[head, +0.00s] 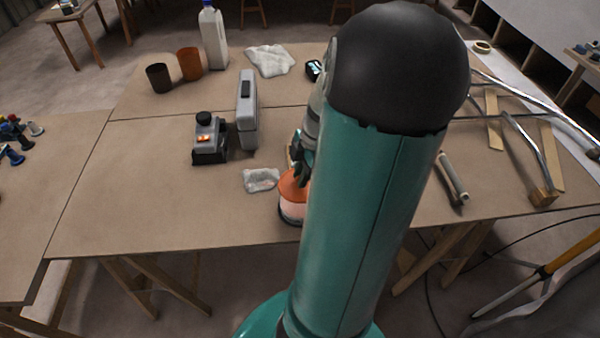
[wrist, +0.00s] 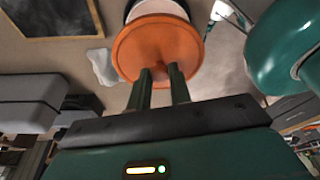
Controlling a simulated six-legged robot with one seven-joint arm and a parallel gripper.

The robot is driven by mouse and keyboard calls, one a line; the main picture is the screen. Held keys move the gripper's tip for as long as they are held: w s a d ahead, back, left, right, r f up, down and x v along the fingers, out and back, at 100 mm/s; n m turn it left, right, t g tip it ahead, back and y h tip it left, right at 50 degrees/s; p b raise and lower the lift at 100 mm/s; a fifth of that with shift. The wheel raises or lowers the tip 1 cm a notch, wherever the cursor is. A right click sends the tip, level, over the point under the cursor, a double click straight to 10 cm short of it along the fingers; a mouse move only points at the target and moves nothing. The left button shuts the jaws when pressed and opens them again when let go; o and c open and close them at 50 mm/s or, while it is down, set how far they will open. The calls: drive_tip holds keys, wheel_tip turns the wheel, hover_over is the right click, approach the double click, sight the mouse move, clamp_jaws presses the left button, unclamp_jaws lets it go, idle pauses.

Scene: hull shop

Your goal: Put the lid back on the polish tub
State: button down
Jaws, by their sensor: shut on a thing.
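The polish tub (head: 292,212) stands near the front edge of the table in the head view, pale with a dark base, partly behind my arm. The orange lid (head: 291,185) is over its top. In the wrist view the lid (wrist: 158,48) is a broad orange disc, with the tub's pale side (wrist: 157,7) showing beyond it. My gripper (wrist: 162,78) is shut on the lid, its two green fingers meeting the lid's near face. In the head view my gripper (head: 299,168) is mostly hidden by my arm. Whether the lid is fully seated I cannot tell.
A crumpled white rag (head: 261,180) lies just left of the tub. A grey sander-like tool (head: 209,140) and an upright grey case (head: 247,110) stand farther left. A white bottle (head: 212,38) and two cups (head: 189,64) are at the back. Metal tubes (head: 522,140) lie right. The front left is clear.

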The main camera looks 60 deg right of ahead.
sight(301, 191)
drive_tip(key=shift+w+f, duration=0.1)
drive_tip(key=shift+f, duration=0.05)
drive_tip(key=shift+a+f, duration=0.1)
drive_tip(key=shift+a, duration=0.1)
drive_tip(key=shift+f, duration=0.85)
drive_tip(key=shift+a+f, duration=0.1)
drive_tip(key=shift+f, duration=1.95)
drive_tip(key=shift+f, duration=0.2)
drive_tip(key=c, duration=0.7)
unclamp_jaws()
